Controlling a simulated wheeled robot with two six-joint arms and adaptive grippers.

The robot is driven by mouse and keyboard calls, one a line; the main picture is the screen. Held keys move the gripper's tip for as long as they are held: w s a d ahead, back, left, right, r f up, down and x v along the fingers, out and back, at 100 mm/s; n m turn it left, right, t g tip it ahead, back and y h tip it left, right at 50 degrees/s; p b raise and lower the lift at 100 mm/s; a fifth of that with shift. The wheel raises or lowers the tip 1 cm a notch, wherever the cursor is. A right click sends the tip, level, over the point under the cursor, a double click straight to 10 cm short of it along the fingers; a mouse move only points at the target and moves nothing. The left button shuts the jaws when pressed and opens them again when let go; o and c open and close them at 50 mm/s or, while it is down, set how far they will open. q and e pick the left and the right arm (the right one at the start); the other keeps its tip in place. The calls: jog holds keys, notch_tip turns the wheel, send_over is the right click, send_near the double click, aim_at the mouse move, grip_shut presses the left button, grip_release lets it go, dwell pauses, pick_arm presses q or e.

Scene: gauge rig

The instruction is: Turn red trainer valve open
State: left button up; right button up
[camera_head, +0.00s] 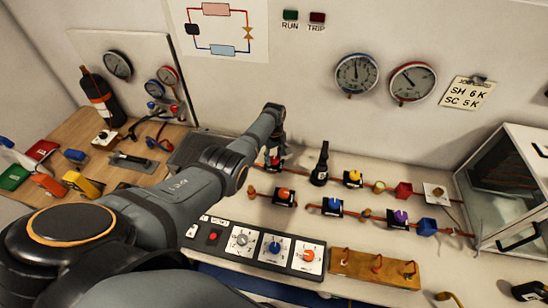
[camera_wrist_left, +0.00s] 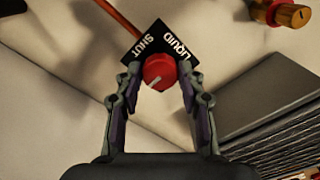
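The red valve knob (camera_wrist_left: 160,72) sits on a black plate (camera_wrist_left: 163,45) lettered LIQUID and SHUT. A pale pointer mark shows on the knob's face. My left gripper (camera_wrist_left: 160,75) is open, with one finger on each side of the knob. A small gap seems to remain beside it; contact is not clear. In the head view, my left gripper (camera_head: 276,150) points down over the red valve (camera_head: 272,164), which it partly hides. My right gripper is not in view.
An orange-knobbed valve (camera_head: 284,195) and a black-handled upright part (camera_head: 320,165) stand close by on the pipe runs. A dark grey ribbed block (camera_wrist_left: 275,115) is near the gripper. A control panel (camera_head: 257,245) lies in front and a glass case (camera_head: 510,190) at right.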

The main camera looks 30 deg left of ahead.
aim_at(274, 159)
pick_arm(q)
jog(key=o, duration=0.3)
notch_tip(274, 159, up, 12)
jog(key=shift+f, duration=0.1)
dwell(0.4)
dwell(0.4)
